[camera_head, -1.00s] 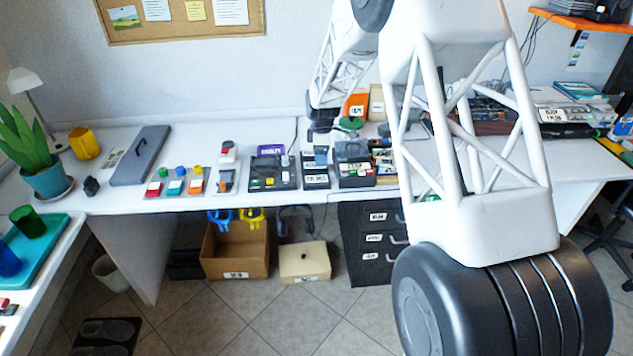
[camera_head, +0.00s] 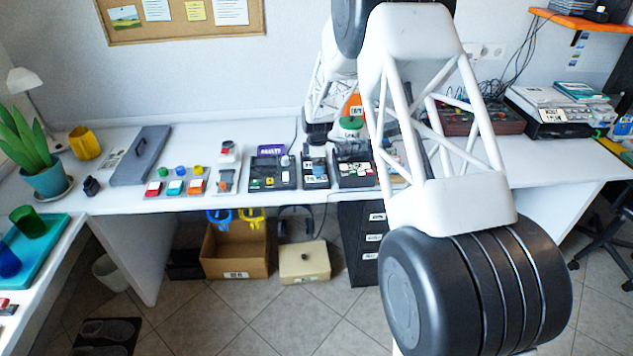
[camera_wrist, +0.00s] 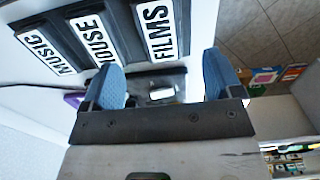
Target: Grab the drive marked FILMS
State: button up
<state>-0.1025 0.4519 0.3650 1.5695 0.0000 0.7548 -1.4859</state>
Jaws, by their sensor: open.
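In the wrist view, the label FILMS (camera_wrist: 158,30) is on a dark case, beside the labels HOUSE (camera_wrist: 95,38) and MUSIC (camera_wrist: 44,54). My gripper (camera_wrist: 163,66) has two blue fingers, spread apart on either side of a dark block with a small white patch (camera_wrist: 162,93). I see no finger closed on it. I cannot tell whether this block is the FILMS drive. In the head view, a small dark case with white labels (camera_head: 316,181) stands near the front edge of the desk, below my wrist. Its lettering is too small to read there.
Coloured blocks (camera_head: 176,186) lie further left. A printer (camera_head: 556,108) stands at the far right.

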aim_at(317, 179)
jog(key=shift+f, duration=0.65)
jog(key=shift+f, duration=2.6)
jog(key=c, duration=1.1)
